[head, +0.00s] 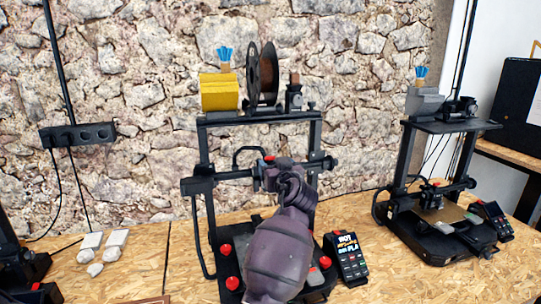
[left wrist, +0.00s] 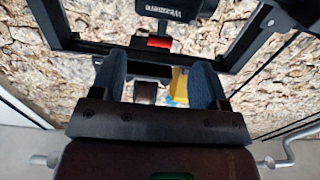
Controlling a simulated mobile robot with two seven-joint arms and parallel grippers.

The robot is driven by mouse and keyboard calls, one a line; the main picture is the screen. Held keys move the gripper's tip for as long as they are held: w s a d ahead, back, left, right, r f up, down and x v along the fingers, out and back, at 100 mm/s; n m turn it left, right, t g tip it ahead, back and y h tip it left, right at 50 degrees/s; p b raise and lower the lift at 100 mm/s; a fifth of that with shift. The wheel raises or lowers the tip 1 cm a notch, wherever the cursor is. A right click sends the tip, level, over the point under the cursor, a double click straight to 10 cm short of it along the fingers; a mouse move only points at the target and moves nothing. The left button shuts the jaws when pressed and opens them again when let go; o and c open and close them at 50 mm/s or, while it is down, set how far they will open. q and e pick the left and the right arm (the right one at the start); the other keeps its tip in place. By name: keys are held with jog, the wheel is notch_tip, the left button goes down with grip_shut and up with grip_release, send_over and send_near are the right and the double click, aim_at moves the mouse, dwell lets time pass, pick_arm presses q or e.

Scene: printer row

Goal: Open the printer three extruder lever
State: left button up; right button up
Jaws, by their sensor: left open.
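The printer in the middle (head: 316,150) has a black gantry frame, with my left arm in front of it. A small red part (head: 268,157), which looks like the extruder lever, shows just above my left gripper (head: 272,178). Most of the extruder is hidden in the head view. My right gripper is out of view.
A black spool (head: 264,75) and a yellow box (head: 219,92) sit atop the middle printer. A control screen (head: 347,255) stands at its right. Another printer (head: 440,235) stands farther right. Small white pieces (head: 103,243) lie on the wooden table (head: 190,262) at left.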

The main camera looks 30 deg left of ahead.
aim_at(270, 159)
pick_arm(q)
jog(key=x, duration=0.8)
jog(key=shift+r+p, duration=0.1)
jog(key=shift+p, duration=0.3)
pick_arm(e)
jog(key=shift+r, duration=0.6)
pick_arm(q)
jog(key=c, duration=0.9)
jog(key=b, duration=0.3)
jog(key=t+y+b, duration=0.1)
jog(key=b, duration=0.2)
jog(key=shift+d+f+t+b, duration=0.2)
jog(key=shift+t+b, duration=0.1)
jog(key=y+b, duration=0.1)
jog(key=b, duration=0.2)
jog(key=shift+s+d+t+b, duration=0.15)
jog(key=shift+t+b, duration=0.2)
jog(key=shift+t, duration=0.05)
jog(key=shift+s+r+y, duration=0.1)
jog(key=shift+r+y, duration=0.25)
jog(key=shift+y, duration=0.05)
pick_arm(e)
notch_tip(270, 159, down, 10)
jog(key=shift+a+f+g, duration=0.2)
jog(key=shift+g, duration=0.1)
